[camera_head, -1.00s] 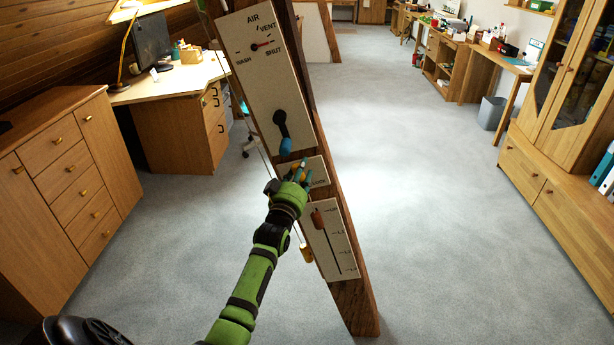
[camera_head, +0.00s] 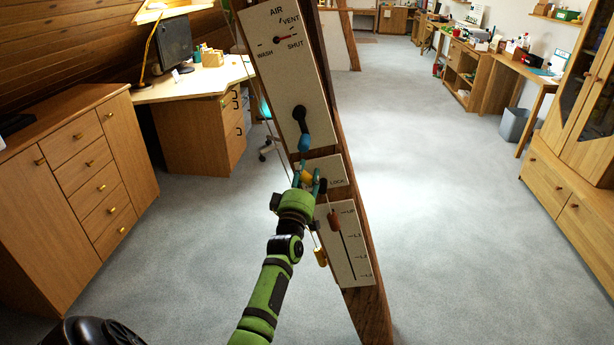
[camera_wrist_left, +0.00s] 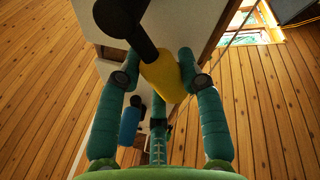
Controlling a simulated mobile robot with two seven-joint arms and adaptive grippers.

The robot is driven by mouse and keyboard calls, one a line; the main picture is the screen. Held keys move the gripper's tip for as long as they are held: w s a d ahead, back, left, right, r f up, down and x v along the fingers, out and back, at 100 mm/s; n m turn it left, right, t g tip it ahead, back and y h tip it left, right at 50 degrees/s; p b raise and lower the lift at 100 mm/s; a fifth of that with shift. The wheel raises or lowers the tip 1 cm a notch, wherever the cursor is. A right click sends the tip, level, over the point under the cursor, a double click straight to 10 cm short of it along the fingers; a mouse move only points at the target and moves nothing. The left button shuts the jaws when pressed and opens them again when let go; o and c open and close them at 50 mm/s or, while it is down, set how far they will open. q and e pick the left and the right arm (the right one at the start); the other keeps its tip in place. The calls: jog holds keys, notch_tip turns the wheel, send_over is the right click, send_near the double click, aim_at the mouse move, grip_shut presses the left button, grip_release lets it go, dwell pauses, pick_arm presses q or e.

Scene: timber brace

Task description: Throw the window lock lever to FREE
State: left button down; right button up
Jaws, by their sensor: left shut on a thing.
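The window lock lever has a yellow grip (camera_head: 306,177) on a black arm, in front of a small white plate (camera_head: 333,166) marked LOCK on the timber brace. My left gripper (camera_head: 309,180) is at the plate's left edge, its teal fingers shut around the yellow grip. In the left wrist view the yellow grip (camera_wrist_left: 167,78) is between the two fingers, its black arm (camera_wrist_left: 127,25) running up to the left. My gripper and the lever cover the plate's left part, so no FREE marking can be read. My right gripper is not in view.
Just above is a blue-handled lever (camera_head: 303,139) on the AIR panel (camera_head: 277,82). A drawer cabinet (camera_head: 85,165) stands left. The floor right of the brace is clear.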

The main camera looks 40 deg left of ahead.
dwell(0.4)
pick_arm(q)
jog(key=c, duration=0.8)
grip_release()
jog(key=shift+w, duration=0.1)
jog(key=shift+o, duration=0.2)
jog(key=v, duration=1.2)
jog(key=shift+f, duration=0.15)
